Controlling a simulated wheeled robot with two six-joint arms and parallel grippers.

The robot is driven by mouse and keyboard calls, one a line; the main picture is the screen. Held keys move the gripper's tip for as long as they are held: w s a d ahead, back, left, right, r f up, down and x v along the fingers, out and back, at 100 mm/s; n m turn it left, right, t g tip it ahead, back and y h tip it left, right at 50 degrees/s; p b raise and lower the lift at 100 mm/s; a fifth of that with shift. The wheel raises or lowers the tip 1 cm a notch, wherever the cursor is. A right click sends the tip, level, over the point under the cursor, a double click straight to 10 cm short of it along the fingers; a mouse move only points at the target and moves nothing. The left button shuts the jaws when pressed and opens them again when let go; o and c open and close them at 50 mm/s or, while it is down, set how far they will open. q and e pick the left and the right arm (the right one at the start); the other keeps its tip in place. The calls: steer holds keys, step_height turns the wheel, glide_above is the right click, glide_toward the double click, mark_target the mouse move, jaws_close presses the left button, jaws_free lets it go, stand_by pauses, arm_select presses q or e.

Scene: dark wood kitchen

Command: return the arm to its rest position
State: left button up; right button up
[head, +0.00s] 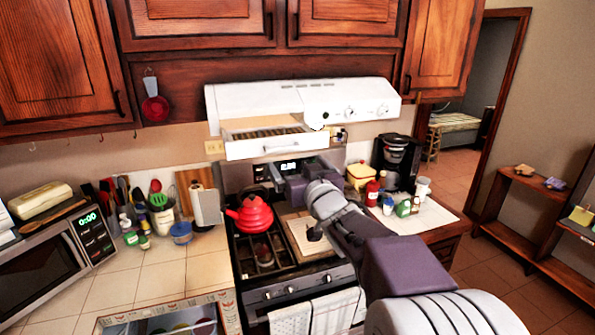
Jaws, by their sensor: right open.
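My right arm comes in from the lower right and reaches over the stove. Its gripper (279,178) is at the far end, in front of the stove's back panel, below the white range hood (305,103). The fingers are small and dark against the panel, and I see nothing held between them. My left gripper is not in view.
A red kettle (254,215) stands on the stove (268,274), left of my arm. A microwave (48,258) and utensils are at left. A black coffee maker (397,162), a yellow canister (360,175) and several small jars stand at right. Towels hang in front.

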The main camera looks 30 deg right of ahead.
steer(key=shift+w+d+f, duration=0.1)
steer(key=shift+w, duration=0.1)
steer(key=shift+s, duration=0.1)
steer(key=a+f+g+y+b, duration=0.15)
steer(key=a+f+b, duration=0.3)
steer(key=f, duration=0.65)
steer(key=a+f+n+g+y+b, duration=0.1)
steer(key=a+f+g+b, duration=0.3)
steer(key=f, duration=0.7)
steer(key=a+f+g+y+b, duration=0.1)
steer(key=a+f+y+b, duration=0.15)
steer(key=a+f, duration=0.55)
steer(key=s+f+n+g+b, duration=0.1)
steer(key=s+f+g, duration=0.8)
steer(key=s+f, duration=0.8)
steer(key=s, duration=0.3)
steer(key=shift+a+f+n+g, duration=0.2)
steer(key=shift+f+n+g, duration=0.1)
steer(key=shift+g, duration=0.05)
